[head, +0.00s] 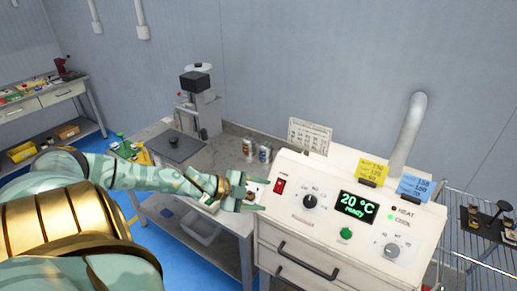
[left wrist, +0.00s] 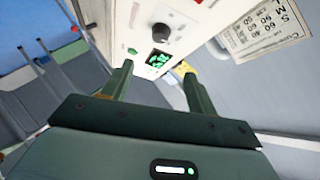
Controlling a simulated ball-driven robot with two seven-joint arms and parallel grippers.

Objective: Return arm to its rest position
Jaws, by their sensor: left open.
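My left arm, pale green with gold parts, reaches in from the left in the head view. My left gripper (head: 262,197) is open and empty, its fingers pointing right at the left end of the white machine's sloped panel (head: 325,232). It is just below the red switch (head: 280,186); I cannot tell whether it touches the panel. In the left wrist view the open fingers (left wrist: 156,70) have nothing between them and point toward the panel. The black knob (left wrist: 160,33) and green display (left wrist: 159,59) lie beyond them. My right gripper is not in view.
The display (head: 358,207) reads "20 °C ready". A green button (head: 346,233) and another knob (head: 391,250) sit on the panel; a grey pipe (head: 408,138) rises behind. Left is a grey bench (head: 227,150) with a machine (head: 199,105) and two cans. A wire rack (head: 475,240) stands right.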

